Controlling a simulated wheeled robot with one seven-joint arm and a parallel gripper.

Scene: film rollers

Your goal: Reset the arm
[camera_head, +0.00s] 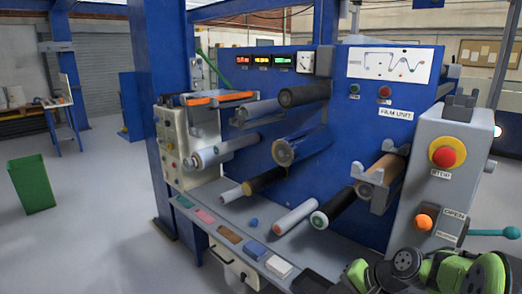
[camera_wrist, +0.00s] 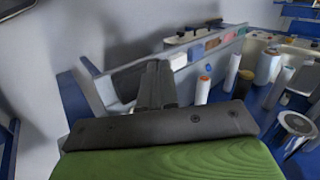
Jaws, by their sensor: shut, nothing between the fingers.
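My arm (camera_head: 430,272) shows as green and dark joints at the lower right of the head view, in front of the grey control box. In the wrist view my gripper (camera_wrist: 156,68) shows as dark fingers together above a dark bar and a green body. The fingers are shut and hold nothing. The wrist view is tilted, and the machine's ledge with its coloured pads lies beyond the fingertips. I cannot tell the exact gap between the fingers and the ledge. The gripper is not clearly seen in the head view.
The blue film unit (camera_head: 335,120) carries several rollers. The grey control box (camera_head: 432,190) with a red stop button (camera_head: 446,157) stands close to my arm. Coloured pads lie along the front ledge (camera_head: 205,222). A green bin (camera_head: 33,184) stands on open floor at left.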

